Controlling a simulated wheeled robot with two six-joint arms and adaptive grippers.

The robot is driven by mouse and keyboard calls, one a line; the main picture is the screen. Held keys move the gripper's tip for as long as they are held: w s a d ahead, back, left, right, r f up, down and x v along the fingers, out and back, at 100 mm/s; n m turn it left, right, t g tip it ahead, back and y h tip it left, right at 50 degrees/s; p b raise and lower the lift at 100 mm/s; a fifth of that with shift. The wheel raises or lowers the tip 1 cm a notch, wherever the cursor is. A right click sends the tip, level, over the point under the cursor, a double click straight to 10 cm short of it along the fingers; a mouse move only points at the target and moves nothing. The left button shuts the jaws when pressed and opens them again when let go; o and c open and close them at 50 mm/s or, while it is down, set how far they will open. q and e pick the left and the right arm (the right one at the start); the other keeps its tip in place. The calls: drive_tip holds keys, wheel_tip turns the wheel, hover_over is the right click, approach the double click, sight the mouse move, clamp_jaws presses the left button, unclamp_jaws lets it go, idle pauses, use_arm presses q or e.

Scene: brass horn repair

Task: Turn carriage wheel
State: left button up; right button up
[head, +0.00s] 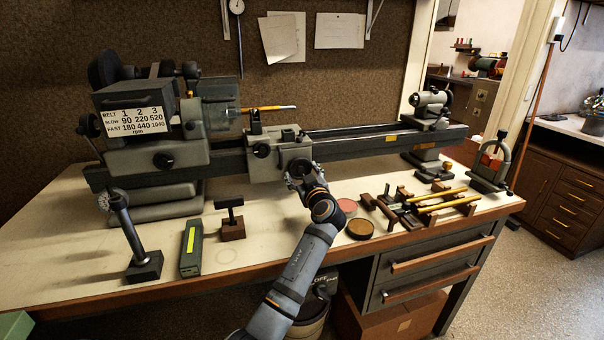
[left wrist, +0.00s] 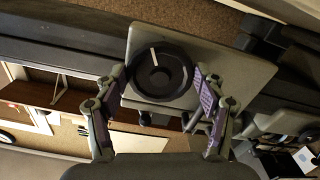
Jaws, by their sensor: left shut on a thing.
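The carriage wheel (head: 300,167) is a dark round handwheel on the front of the lathe's grey carriage (head: 262,166). In the left wrist view the wheel (left wrist: 175,80) is a black disc with one pale mark near its rim, pointing up in the picture. My left gripper (head: 303,177) is at the wheel, with one finger on each side of its rim. In the left wrist view the gripper (left wrist: 158,82) is shut on the wheel. The fingers and wrist hide part of the wheel in the head view. My right gripper is not in view.
The headstock (head: 150,130) stands left and the tailstock (head: 430,105) right on the lathe bed (head: 370,143). Several tools and brass rods (head: 440,200) lie right of my arm. A green block (head: 191,250) and a dark stand (head: 143,265) are front left.

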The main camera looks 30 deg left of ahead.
use_arm(q)
drive_tip(key=shift+c, duration=1.4)
drive_tip(key=shift+m, duration=0.3)
